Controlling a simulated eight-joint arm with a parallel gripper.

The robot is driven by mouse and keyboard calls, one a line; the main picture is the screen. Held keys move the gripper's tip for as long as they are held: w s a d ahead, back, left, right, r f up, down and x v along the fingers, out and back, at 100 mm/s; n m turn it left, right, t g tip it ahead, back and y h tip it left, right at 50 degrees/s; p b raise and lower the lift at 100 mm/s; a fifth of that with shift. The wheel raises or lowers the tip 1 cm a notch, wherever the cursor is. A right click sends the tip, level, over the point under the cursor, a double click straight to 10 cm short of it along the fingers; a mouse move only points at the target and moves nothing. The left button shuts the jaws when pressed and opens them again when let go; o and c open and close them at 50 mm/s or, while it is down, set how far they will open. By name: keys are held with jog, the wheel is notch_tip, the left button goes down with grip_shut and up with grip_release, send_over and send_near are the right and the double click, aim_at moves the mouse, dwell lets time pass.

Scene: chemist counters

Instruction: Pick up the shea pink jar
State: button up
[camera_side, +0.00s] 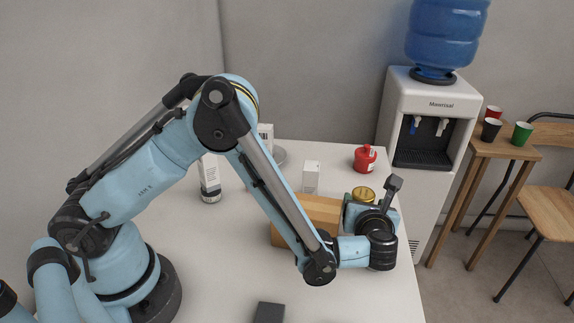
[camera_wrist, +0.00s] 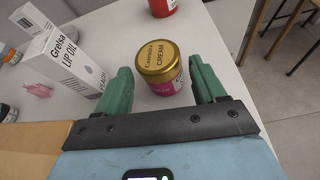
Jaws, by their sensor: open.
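The jar (camera_wrist: 160,68) has a gold lid with the word CREAM and a pink side. In the wrist view it stands upright on the white counter between the two green fingers of my gripper (camera_wrist: 162,88). The fingers are open, with a visible gap on each side of the jar. In the side view the jar's gold lid (camera_side: 363,194) shows just beyond my gripper, and its lower part is hidden. My fingertips are mostly hidden there.
A white lip oil box (camera_wrist: 62,62) stands left of the jar. A red container (camera_side: 365,158) stands farther back. A dark object (camera_side: 269,312) lies at the front. A water dispenser (camera_side: 423,100) stands beyond the white counter (camera_side: 375,300).

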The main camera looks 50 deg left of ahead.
jog(key=shift+w+a+f, duration=0.3)
jog(key=shift+w+a, duration=0.15)
jog(key=shift+w, duration=0.05)
jog(key=shift+c, duration=0.5)
jog(key=c, duration=0.8)
jog(key=shift+o, duration=0.2)
jog(key=shift+r, duration=0.15)
